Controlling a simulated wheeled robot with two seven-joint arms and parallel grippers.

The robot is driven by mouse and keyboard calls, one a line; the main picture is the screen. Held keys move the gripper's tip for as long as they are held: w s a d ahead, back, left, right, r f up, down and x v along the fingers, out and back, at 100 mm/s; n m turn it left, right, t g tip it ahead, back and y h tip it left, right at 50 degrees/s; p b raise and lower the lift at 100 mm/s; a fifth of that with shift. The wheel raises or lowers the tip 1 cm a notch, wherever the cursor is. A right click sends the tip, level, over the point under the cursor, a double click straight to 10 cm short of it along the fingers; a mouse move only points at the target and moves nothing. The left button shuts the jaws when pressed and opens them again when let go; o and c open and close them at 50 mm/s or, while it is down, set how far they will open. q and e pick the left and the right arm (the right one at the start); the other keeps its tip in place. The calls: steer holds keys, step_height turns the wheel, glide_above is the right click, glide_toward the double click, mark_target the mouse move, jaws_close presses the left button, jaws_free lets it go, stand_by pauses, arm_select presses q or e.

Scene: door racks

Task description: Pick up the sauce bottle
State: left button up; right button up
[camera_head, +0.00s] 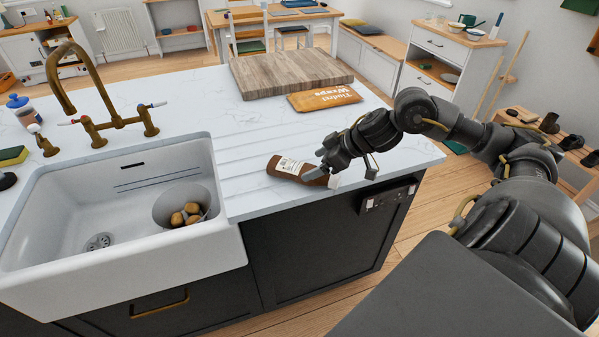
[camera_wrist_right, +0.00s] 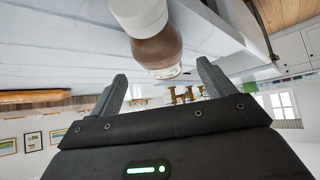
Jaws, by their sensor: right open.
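The sauce bottle (camera_head: 289,167) is brown with a pale label and a white cap. It lies on its side on the white worktop, right of the sink. My right gripper (camera_head: 324,166) is at the cap end of the bottle and hides part of it. In the right wrist view, the bottle (camera_wrist_right: 158,47) shows beyond and between the spread fingers of the open right gripper (camera_wrist_right: 161,70). The fingers are not closed on it; whether either touches it, I cannot tell. My left gripper is not in view.
A white sink (camera_head: 60,225) with a bowl of several potato-like items (camera_head: 187,214) is to the left. An orange wraps packet (camera_head: 325,97) and a wooden board (camera_head: 290,72) lie behind the bottle. The worktop's front edge is close to the bottle.

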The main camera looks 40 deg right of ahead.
mark_target(305, 168)
steer(key=shift+w+a+f+b, duration=0.3)
steer(key=shift+w+f, duration=0.05)
steer(key=shift+f, duration=0.1)
steer(key=b+x, duration=0.2)
steer(key=x, duration=0.2)
steer(key=shift+w, duration=0.15)
steer(key=c, duration=1.4)
